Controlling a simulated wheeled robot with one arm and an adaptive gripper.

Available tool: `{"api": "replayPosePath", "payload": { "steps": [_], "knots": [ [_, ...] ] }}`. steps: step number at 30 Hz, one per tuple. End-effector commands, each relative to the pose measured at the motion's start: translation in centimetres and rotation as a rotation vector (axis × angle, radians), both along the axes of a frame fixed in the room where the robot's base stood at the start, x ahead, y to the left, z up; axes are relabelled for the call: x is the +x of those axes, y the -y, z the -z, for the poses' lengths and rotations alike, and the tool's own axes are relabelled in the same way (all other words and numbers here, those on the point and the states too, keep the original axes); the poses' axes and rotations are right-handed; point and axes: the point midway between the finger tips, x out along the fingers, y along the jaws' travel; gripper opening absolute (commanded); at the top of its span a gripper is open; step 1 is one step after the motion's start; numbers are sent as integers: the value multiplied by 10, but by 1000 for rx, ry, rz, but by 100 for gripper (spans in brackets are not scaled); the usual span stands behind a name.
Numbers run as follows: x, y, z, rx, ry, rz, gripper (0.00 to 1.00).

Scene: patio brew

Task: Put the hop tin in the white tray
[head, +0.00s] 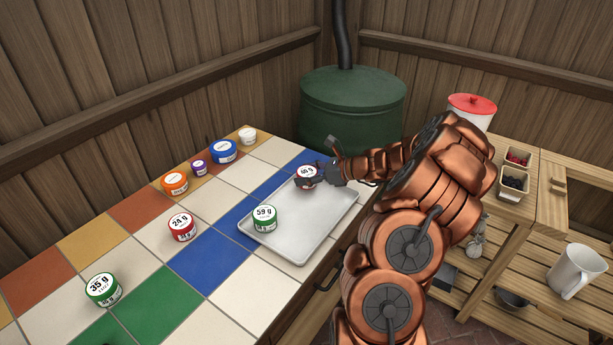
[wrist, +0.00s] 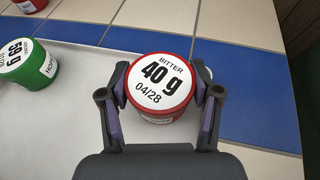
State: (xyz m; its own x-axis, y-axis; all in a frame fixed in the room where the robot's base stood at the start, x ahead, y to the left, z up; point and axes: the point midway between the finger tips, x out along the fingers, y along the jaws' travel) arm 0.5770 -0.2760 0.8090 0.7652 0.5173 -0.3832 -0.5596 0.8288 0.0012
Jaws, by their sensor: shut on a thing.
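My gripper (head: 318,174) is shut on a red tin (head: 306,172) with a white lid label. In the wrist view the label of this red tin (wrist: 163,88) reads BITTER, 40 g, 04/28, and a finger presses on each side. The tin is upright over the far part of the white tray (head: 290,246); I cannot tell whether it touches the tray floor. A green tin (head: 264,218) marked 59 g stands in the tray, towards its left corner. It also shows at the left of the wrist view (wrist: 28,62), its side label partly readable as HOP.
On the tiled counter stand a red 24 g tin (head: 182,227), a green 35 g tin (head: 104,289), and orange (head: 175,183), purple (head: 199,168), blue (head: 223,151) and white (head: 247,135) containers. A green kettle (head: 352,110) stands behind the tray. The tray's near part is bare.

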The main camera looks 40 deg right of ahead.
Motion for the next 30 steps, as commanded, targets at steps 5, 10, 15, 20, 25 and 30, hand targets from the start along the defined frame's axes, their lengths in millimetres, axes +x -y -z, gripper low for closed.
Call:
{"api": "replayPosePath", "payload": {
  "steps": [5,10,15,20,25,30],
  "knots": [
    [0,0,9,-2,1,-1,28],
    [0,0,8,-2,1,-1,28],
    [0,0,10,-2,1,-1,70],
    [0,0,10,-2,1,-1,87],
    [0,0,10,-2,1,-1,88],
    [0,0,9,-1,2,-1,88]
  ]
}}
